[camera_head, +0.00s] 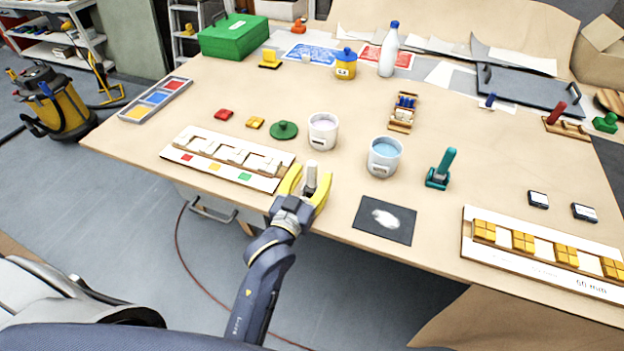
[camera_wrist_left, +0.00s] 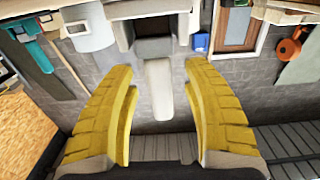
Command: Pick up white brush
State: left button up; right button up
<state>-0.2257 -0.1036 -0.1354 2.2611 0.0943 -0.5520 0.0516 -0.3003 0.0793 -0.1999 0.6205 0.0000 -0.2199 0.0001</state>
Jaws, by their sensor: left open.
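The white brush (camera_head: 311,175) stands near the front edge of the table, its pale handle pointing up. My left gripper (camera_head: 306,186) has its yellow fingers spread on either side of the handle. In the left wrist view, the white brush (camera_wrist_left: 158,88) shows its handle between the open fingers (camera_wrist_left: 158,70), with visible gaps on both sides. Its lower part is hidden in the head view. My right gripper is not in view.
A white bucket (camera_head: 323,132) stands just behind the brush, with a blue-filled bucket (camera_head: 384,157) to its right. A white slotted panel (camera_head: 225,160) lies close on the left. A dark sheet (camera_head: 385,220) lies to the right. A teal brush (camera_head: 441,170) stands farther right.

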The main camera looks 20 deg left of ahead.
pick_arm(q)
jog(key=shift+c, duration=0.2)
grip_shut()
